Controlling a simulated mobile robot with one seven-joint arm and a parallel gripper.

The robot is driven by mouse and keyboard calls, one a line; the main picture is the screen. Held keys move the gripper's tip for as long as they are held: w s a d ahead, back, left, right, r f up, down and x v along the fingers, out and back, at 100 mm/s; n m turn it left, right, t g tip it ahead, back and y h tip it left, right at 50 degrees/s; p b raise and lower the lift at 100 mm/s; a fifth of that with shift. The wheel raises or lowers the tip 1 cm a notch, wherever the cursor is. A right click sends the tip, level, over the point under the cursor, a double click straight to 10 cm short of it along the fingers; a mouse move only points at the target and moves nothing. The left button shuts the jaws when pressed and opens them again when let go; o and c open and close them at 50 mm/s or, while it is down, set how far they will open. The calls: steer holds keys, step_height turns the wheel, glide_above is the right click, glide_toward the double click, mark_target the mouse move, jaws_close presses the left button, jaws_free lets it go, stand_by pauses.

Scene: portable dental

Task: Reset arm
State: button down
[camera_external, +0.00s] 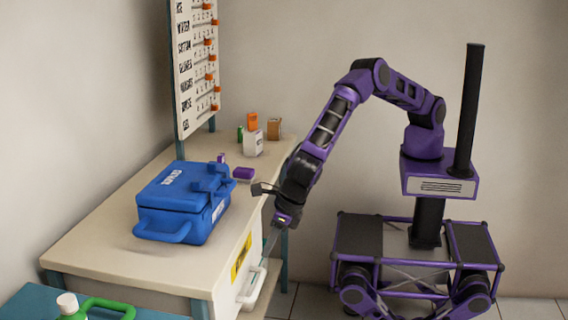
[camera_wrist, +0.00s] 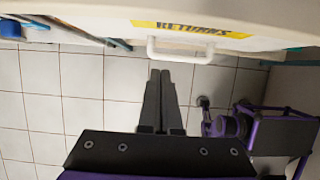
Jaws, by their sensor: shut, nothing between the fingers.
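My purple and black arm reaches left from its base to the right end of the table. My gripper (camera_wrist: 161,76) points down along the front of the white returns drawer in the wrist view, with its two dark fingers together and nothing between them. In the external view the wrist is beside the drawer, and the fingertips are hard to make out. The white drawer handle (camera_wrist: 180,50) lies just past the fingertips in the wrist view; I cannot tell if they touch it. The yellow returns label (camera_external: 241,257) is on the drawer front, and the handle also shows in the external view (camera_external: 253,290).
A blue case (camera_external: 183,203) stands on the table (camera_external: 105,243). A board (camera_external: 195,70) rises behind. A green-handled item (camera_external: 98,306) is at lower left.

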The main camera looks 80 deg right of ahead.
steer(key=shift+v, duration=1.45)
